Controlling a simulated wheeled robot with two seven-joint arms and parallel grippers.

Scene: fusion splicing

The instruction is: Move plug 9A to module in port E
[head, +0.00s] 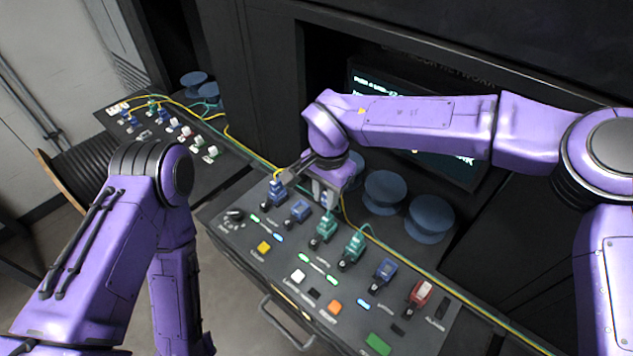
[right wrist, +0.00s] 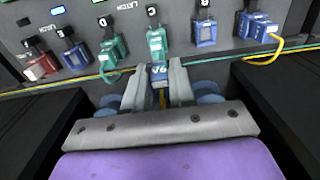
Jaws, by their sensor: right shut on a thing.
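My right gripper (head: 308,182) is over the rear left part of the slanted panel, and its fingers (right wrist: 158,85) are shut on a small blue plug marked 9A (right wrist: 159,72). The plug is held clear of the modules, with a bit of yellow below the label. The port E module (head: 383,273) is blue, second from the right in the row; it also shows at the left in the right wrist view (right wrist: 75,55). In the head view my gripper is left of it and farther back. My left arm shows, but its gripper does not.
The row also holds a blue module with a yellow cable (head: 277,192), another blue one (head: 298,211), two teal ones (head: 323,231) and a red one (head: 420,293). Yellow and green cables run along the panel's back edge. Blue spools (head: 385,192) stand behind. A second panel (head: 170,150) is left.

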